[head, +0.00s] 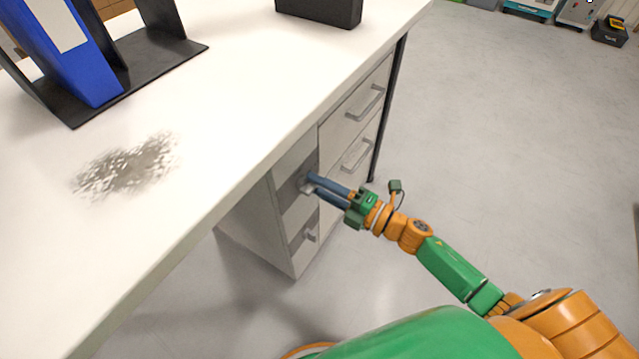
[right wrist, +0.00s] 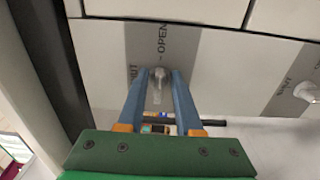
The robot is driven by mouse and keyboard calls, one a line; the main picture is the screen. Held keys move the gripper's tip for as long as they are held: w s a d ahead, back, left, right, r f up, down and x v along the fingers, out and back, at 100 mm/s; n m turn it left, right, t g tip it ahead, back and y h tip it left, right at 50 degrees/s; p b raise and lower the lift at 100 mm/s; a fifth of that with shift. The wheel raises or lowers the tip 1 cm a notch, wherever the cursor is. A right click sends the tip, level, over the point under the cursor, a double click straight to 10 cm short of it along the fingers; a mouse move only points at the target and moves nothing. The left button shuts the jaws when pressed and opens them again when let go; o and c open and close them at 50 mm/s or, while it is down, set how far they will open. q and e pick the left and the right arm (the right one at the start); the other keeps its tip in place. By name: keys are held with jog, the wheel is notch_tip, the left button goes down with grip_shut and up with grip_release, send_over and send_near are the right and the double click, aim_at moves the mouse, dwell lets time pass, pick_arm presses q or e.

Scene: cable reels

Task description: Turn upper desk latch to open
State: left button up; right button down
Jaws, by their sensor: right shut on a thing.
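The upper desk latch (head: 304,187) is a small metal knob on a grey strip on the front of the desk's cabinet. My right gripper (head: 313,182) reaches it from the right, with its two blue fingers shut on the latch. In the right wrist view, the latch (right wrist: 157,73) sits between the tips of the gripper (right wrist: 157,80). The word OPEN is printed above it and part of SHUT to its left. The fingers hide part of the latch, so I cannot tell which way it points. My left gripper is not in view.
A lower latch (head: 311,236) sits below on the same cabinet front. Drawers with bar handles (head: 366,103) are to the right. The white desktop (head: 230,110) overhangs the cabinet and carries a blue binder (head: 72,50) in a black rack.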

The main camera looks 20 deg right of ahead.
jog(key=c, duration=0.9)
grip_release()
jog(key=v, duration=0.7)
jog(key=shift+p, duration=0.35)
